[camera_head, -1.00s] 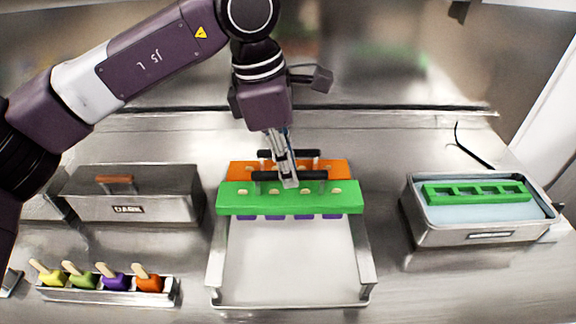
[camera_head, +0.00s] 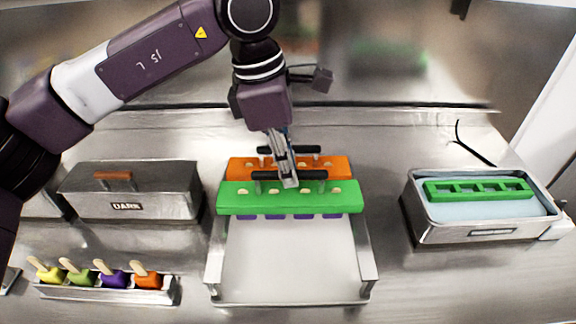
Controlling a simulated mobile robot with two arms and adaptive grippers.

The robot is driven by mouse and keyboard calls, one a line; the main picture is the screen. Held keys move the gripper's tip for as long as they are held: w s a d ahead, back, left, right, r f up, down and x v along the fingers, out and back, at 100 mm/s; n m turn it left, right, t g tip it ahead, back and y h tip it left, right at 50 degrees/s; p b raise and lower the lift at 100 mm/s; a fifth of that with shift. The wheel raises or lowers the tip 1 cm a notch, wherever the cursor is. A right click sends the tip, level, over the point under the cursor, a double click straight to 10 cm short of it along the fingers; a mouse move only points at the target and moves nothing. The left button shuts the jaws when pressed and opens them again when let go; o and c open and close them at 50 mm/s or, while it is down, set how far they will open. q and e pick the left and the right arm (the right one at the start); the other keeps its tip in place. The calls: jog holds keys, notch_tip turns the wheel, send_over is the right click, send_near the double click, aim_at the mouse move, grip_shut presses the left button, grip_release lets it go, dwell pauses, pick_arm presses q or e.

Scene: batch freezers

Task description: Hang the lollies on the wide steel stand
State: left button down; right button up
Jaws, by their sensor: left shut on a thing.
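The wide steel stand (camera_head: 214,275) is in the middle of the counter, with side walls and a pale floor. A green holder bar (camera_head: 290,203) with several stick ends on top and purple lollies (camera_head: 275,216) below lies across its rear part. An orange holder bar (camera_head: 337,165) with its own black handle is right behind the green one. My left gripper (camera_head: 290,182) is shut on the black handle of the green bar. I cannot tell whether the green bar rests on the stand's walls or hangs just above. My right gripper is out of view.
At the right, a steel bath (camera_head: 490,234) holds pale liquid and an empty green slotted frame (camera_head: 480,189). At the left are a lidded steel box (camera_head: 160,205) labelled DARK and a small tray (camera_head: 100,295) of coloured lollies. A black cable (camera_head: 475,153) lies behind the bath.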

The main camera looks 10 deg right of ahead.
pick_arm(q)
jog(key=shift+f+b, duration=1.2)
jog(key=shift+f, duration=0.15)
dwell(0.7)
jog(key=c, duration=1.9)
grip_release()
jog(key=r, duration=0.4)
jog(key=a+r, duration=0.1)
jog(key=r, duration=0.3)
jog(key=a+r, duration=0.1)
jog(key=r, duration=0.2)
jog(key=shift+w+a+r, duration=0.1)
jog(key=shift+w+r, duration=0.15)
jog(key=shift+r, duration=0.15)
jog(key=shift+r, duration=0.1)
